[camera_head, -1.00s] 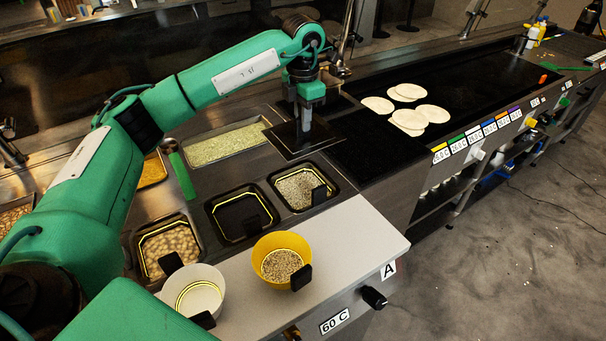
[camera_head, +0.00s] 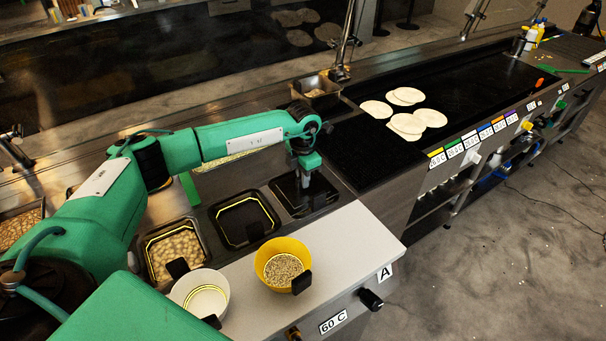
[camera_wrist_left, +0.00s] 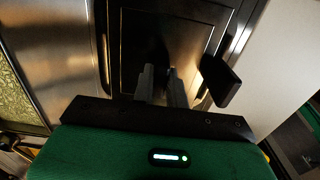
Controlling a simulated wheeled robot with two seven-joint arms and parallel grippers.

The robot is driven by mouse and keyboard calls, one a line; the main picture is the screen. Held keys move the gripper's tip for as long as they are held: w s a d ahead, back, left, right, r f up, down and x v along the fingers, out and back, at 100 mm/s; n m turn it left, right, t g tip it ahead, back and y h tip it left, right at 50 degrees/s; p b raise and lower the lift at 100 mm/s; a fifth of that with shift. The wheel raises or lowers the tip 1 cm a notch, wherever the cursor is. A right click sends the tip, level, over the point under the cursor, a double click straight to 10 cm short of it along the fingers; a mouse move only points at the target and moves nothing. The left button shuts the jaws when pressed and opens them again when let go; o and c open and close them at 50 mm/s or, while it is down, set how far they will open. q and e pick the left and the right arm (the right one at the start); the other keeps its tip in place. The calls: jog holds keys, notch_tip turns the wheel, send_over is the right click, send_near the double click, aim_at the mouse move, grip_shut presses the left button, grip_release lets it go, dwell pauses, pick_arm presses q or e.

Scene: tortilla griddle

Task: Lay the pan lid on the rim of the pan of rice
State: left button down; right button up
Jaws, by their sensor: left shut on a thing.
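The dark square pan lid (camera_head: 322,197) is under my left gripper (camera_head: 304,181), which is shut on it. The lid lies over the pan of rice at the right end of the front row, and the rice is hidden beneath it. In the left wrist view the lid (camera_wrist_left: 190,25) spreads out beyond my gripper fingers (camera_wrist_left: 163,85), and a black tab (camera_wrist_left: 221,80) stands beside it. I cannot tell whether the lid touches the rim or hovers slightly above it. My right gripper is not in view.
An empty black pan (camera_head: 245,218) and a pan of beans (camera_head: 174,250) stand to the left. A yellow bowl (camera_head: 283,264) and a white bowl (camera_head: 201,295) stand in front. Tortillas (camera_head: 407,122) lie on the griddle (camera_head: 470,85) at the right.

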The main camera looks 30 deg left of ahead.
pick_arm(q)
jog(key=c, duration=1.8)
grip_release()
jog(key=shift+f, duration=0.15)
jog(key=shift+c, duration=0.2)
jog(key=o, duration=0.4)
jog(key=shift+o, duration=0.2)
jog(key=shift+r, duration=0.35)
notch_tip(320, 180, up, 12)
jog(key=b, duration=0.3)
jog(key=shift+f, duration=0.15)
